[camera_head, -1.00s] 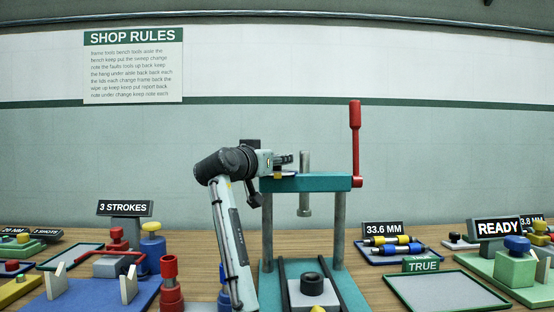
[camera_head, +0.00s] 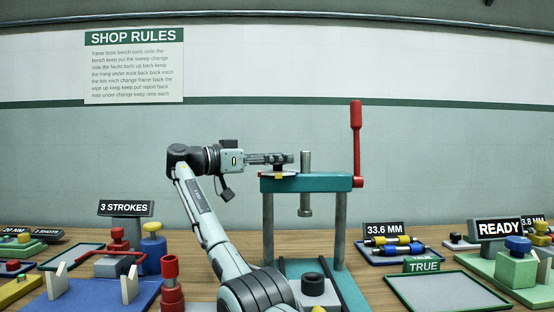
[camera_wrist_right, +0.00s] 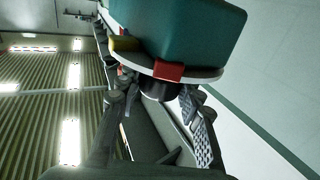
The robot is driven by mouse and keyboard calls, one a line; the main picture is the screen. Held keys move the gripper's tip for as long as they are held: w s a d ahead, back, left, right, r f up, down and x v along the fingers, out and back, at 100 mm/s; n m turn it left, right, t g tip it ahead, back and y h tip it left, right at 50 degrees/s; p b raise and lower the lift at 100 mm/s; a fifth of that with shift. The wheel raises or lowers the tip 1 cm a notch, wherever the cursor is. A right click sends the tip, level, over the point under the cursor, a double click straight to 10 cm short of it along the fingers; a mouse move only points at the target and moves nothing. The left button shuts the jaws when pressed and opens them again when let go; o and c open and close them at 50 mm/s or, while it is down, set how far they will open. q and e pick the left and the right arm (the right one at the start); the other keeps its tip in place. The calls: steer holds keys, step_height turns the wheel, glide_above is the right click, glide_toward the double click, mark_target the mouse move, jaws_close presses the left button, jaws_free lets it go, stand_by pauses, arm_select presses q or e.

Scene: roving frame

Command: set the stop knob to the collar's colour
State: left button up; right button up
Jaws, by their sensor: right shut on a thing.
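My right gripper (camera_head: 285,158) reaches in from the left at the top of the teal press head (camera_head: 325,183) and is shut on the black stop knob. In the right wrist view the black knob (camera_wrist_right: 158,88) sits between the fingers, against a pale round dial (camera_wrist_right: 200,76). A red mark (camera_wrist_right: 169,71) and a yellow mark (camera_wrist_right: 125,44) show on the dial's edge. The fingers hide much of the knob, and I cannot tell its setting. I cannot tell which part is the collar. My left gripper is not in view.
The press has a grey ram (camera_head: 306,180) and a red lever (camera_head: 356,140) at right. A black-ringed block (camera_head: 313,285) stands below. A blue fixture (camera_head: 130,295) is at left; a green-rimmed tray (camera_head: 440,290) and READY sign (camera_head: 499,228) are at right.

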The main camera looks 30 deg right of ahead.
steer(key=shift+f, duration=0.2)
steer(key=o, duration=1.2)
steer(key=shift+d, duration=0.1)
steer(key=shift+w+a+r, duration=0.1)
steer(key=shift+w+a, duration=0.1)
steer(key=shift+a, duration=1.8)
steer(key=shift+w+a+f, duration=0.1)
steer(key=shift+w+a, duration=0.1)
steer(key=shift+a, duration=1.8)
steer(key=shift+w+a+r, duration=0.1)
steer(key=shift+w+a, duration=0.1)
steer(key=shift+a, duration=1.8)
